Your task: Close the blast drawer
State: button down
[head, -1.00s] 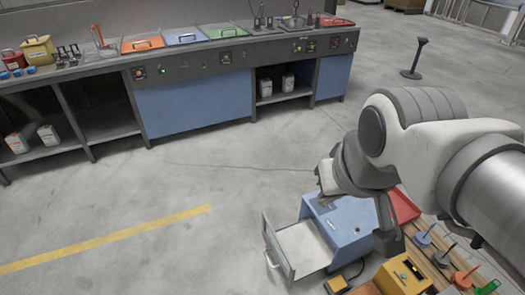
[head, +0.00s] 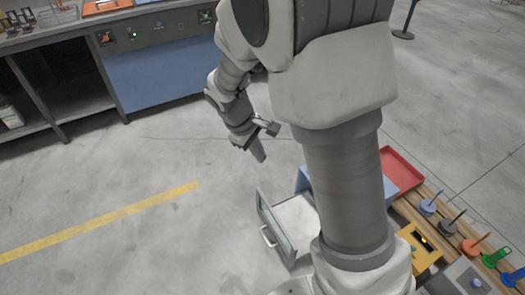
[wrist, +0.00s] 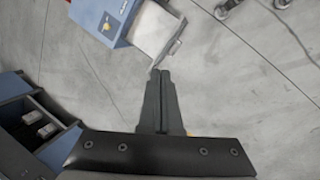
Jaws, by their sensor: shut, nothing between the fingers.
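The blast drawer (head: 291,214) is pulled out to the left from a blue box (head: 303,181). Its grey front panel (head: 277,230) carries a light handle (head: 267,237). My arm hides most of the box in the head view. In the wrist view the open drawer (wrist: 155,28) and blue box (wrist: 103,16) are at the top. My gripper (head: 259,152) is shut and empty, beyond and above the drawer front in the head view. In the wrist view its fingertips (wrist: 160,73) appear just below the drawer's front edge; I cannot tell whether they touch.
A red tray (head: 402,172), a yellow box (head: 418,246) and several coloured pegs sit on a wooden bench right of the blue box. A long workbench (head: 160,65) stands at the back. The floor left of the drawer is clear, with a yellow line (head: 110,220).

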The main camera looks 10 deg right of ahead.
jog(key=a+f+n+t+h+b, duration=0.1)
jog(key=a+f+n+h+b, duration=0.3)
jog(key=f, duration=1.8)
jog(key=d+f+n+t+h+b, duration=0.1)
jog(key=f+n+b, duration=0.55)
jog(key=f, duration=1.55)
jog(key=w+d+f+n+b, duration=0.2)
jog(key=d+f+b, duration=0.1)
jog(key=d+f, duration=0.5)
jog(key=shift+w+d, duration=0.15)
jog(key=shift+d, duration=1)
jog(key=shift+d, duration=0.1)
